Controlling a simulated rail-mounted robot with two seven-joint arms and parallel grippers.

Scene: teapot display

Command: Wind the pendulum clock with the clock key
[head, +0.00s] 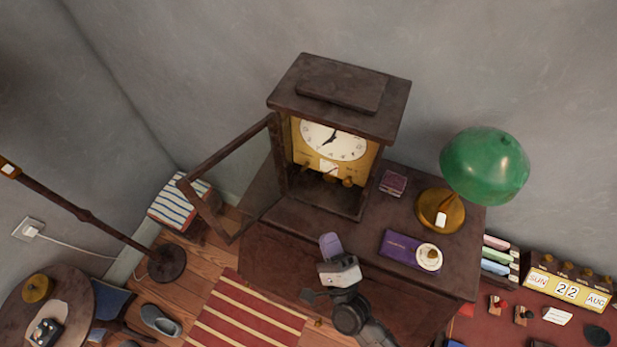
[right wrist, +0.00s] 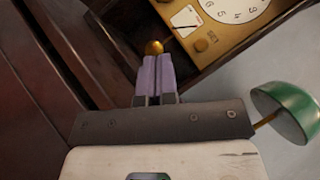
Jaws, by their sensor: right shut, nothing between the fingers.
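The pendulum clock (head: 340,97) stands on the dark cabinet, its glazed door (head: 214,212) swung open to the left. Its white dial (head: 333,139) and brass front plate (head: 366,163) are exposed. In the right wrist view the dial (right wrist: 236,8) and a knob marked SET (right wrist: 202,45) show at upper right. My right gripper (head: 330,241), with purple fingers, is in front of the clock, shut and empty. In the right wrist view its fingertips (right wrist: 157,62) lie just below a round brass part (right wrist: 154,47); I cannot tell whether they touch. I cannot make out the clock key. My left gripper is not in view.
A green-shaded lamp (head: 484,166) stands right of the clock. A purple book (head: 398,249) with a cup (head: 429,257) on it and a small purple box (head: 393,183) lie on the cabinet top. The open door takes up the space left of the clock.

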